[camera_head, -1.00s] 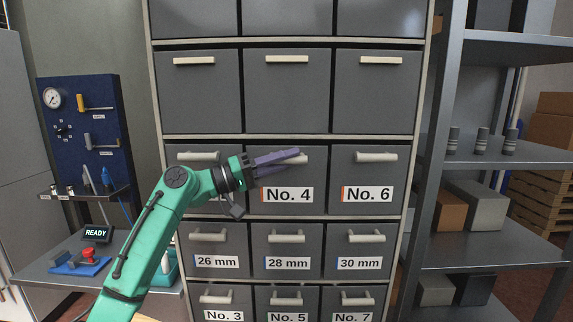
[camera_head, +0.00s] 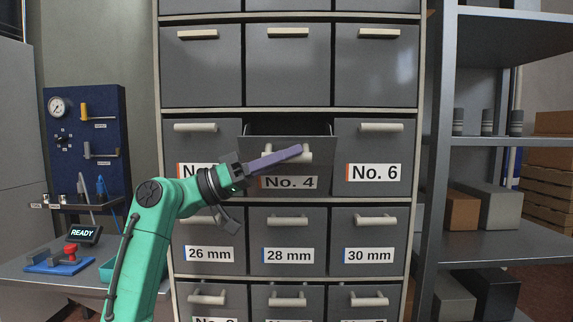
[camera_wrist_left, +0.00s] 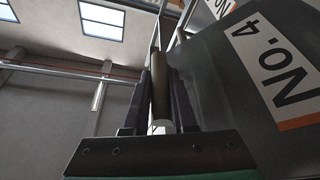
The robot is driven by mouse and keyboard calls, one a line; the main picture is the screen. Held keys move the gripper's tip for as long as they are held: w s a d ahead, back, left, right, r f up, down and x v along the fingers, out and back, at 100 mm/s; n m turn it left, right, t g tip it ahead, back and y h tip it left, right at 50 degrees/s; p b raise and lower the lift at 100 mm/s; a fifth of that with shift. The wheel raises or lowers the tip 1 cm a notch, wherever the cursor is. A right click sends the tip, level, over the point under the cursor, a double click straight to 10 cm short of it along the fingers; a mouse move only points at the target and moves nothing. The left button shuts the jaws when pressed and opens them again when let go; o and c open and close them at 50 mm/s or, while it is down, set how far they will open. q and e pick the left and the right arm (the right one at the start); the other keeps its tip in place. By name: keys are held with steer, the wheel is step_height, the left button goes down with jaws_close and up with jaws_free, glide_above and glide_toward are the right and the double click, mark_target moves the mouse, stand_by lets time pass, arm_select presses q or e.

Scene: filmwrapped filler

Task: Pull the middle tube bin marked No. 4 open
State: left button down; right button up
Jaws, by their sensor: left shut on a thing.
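The No. 4 bin (camera_head: 315,171) is the middle one in its row of the grey cabinet. It stands out from the cabinet face, and its dark open top shows. Its label reads No. 4 and also shows in the left wrist view (camera_wrist_left: 277,60). My left gripper (camera_head: 292,153) comes in from the left and is shut on the bin's pale bar handle (camera_head: 307,157). In the left wrist view the handle bar (camera_wrist_left: 160,95) lies between the two fingers. The fingers hide part of the handle in the head view. My right gripper is not in view.
The No. 6 bin (camera_head: 373,150) to the right is shut, as is the 28 mm bin (camera_head: 289,240) below. A metal shelf rack (camera_head: 480,138) stands close on the right. A side bench with a READY display (camera_head: 84,235) and blue tool panel (camera_head: 85,130) is at left.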

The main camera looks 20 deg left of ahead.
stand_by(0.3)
arm_select(q)
steer(key=c, duration=1)
jaws_free()
steer(key=shift+s+a+f, duration=0.1)
steer(key=shift+a+f, duration=0.1)
steer(key=shift+a, duration=0.05)
steer(key=b+v, duration=0.4)
steer(key=v, duration=1)
